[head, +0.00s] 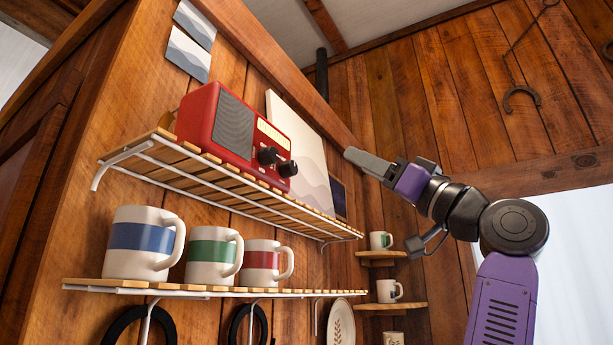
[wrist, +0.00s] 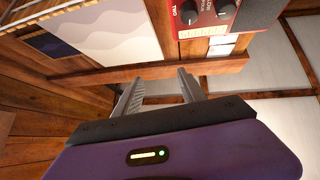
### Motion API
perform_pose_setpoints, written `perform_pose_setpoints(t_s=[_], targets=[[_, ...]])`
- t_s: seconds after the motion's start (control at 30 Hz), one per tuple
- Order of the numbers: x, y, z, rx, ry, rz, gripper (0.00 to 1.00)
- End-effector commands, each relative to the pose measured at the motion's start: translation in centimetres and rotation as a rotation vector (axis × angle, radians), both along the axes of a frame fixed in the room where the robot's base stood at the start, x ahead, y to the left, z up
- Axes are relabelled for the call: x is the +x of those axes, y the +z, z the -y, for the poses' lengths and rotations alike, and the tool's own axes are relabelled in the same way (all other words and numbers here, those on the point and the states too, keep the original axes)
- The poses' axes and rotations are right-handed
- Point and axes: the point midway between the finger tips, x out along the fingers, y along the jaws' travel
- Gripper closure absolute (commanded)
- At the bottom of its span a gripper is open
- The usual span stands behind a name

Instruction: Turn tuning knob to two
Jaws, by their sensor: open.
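A red radio (head: 199,118) with a grey speaker grille sits on the upper slatted shelf in the head view. Two black knobs, a left one (head: 268,156) and a right one (head: 288,168), stick out of its front. In the wrist view the radio (wrist: 208,22) is at the top edge, with one knob (wrist: 187,13) beside a "TWO" mark and another knob (wrist: 226,8) right of it. Which is the tuning knob, and its setting, I cannot tell. My gripper (head: 352,157) is open and empty, right of the radio and apart from it; its spread fingers (wrist: 158,82) show in the wrist view.
The upper shelf (head: 240,190) carries the radio and a pale wave-patterned picture (head: 300,140) behind it. Mugs with blue (head: 143,237), green (head: 212,250) and red (head: 262,260) bands stand on the lower shelf. Open air lies between my gripper and the knobs.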

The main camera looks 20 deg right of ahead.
Motion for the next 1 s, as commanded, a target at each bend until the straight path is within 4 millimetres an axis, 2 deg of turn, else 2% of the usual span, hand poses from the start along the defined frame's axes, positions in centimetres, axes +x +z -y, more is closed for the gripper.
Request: perform_pose_setpoints(t_s=[0.03,0.1,0.3,0.47,1.0], targets=[[-0.9,1.2,-0.8,-0.036,0.033,0.0,0.52],[-1.4,1.5,-2.2,-0.097,0.086,-0.022,0.52],[-0.2,-2.0,-5.3,-0.247,0.189,-0.123,0.52],[-0.1,-3.3,-6.4,-0.314,0.205,-0.151,0.52],[4.6,-0.7,-10.6,-0.319,0.202,-0.15,0.52]])
